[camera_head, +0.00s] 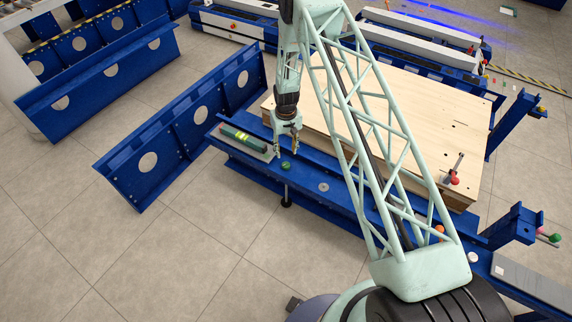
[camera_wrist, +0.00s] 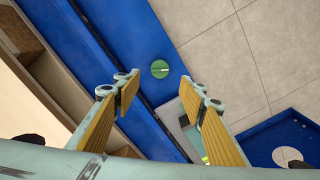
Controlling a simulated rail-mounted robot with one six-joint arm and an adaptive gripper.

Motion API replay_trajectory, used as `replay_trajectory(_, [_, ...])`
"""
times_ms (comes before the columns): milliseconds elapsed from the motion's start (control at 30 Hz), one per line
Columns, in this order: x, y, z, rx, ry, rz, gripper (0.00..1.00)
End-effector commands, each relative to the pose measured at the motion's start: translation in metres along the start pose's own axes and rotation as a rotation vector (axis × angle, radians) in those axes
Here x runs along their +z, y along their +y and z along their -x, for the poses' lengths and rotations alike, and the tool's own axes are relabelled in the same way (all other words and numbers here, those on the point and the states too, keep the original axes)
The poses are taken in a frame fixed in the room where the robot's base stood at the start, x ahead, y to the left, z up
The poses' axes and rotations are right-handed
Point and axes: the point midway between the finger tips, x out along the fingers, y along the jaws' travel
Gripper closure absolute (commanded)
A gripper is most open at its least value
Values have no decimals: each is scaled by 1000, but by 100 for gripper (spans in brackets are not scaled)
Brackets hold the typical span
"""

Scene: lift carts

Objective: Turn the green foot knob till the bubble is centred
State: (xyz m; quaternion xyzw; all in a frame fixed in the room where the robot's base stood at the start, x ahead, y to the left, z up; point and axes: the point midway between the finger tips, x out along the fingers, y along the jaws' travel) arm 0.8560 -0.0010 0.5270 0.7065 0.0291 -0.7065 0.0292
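The green foot knob (camera_head: 286,166) sits on top of the blue beam (camera_head: 226,146), above a dark foot standing on the floor. In the wrist view the round green knob (camera_wrist: 160,69) has a pale line across it. A green spirit level (camera_head: 243,139) with a bright yellow-green vial lies on the beam left of the knob. In the wrist view it is partly hidden behind the right finger; the bubble is too small to tell. My gripper (camera_head: 287,151) is open and empty above the knob. In the wrist view the fingertips (camera_wrist: 160,90) are spread apart, with the knob ahead of the gap.
A wooden panel (camera_head: 400,120) lies just behind the beam, with a red-ended lever (camera_head: 454,179) on it. A blue perforated beam (camera_head: 180,135) stands close on the left. Another green knob (camera_head: 555,238) shows at far right. The floor in front is clear.

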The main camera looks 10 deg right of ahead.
Motion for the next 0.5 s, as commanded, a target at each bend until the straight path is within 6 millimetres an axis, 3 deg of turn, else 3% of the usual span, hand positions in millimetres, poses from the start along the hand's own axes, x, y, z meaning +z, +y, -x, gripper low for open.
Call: replay_trajectory(500, [0,0,-64,0,0,0,62])
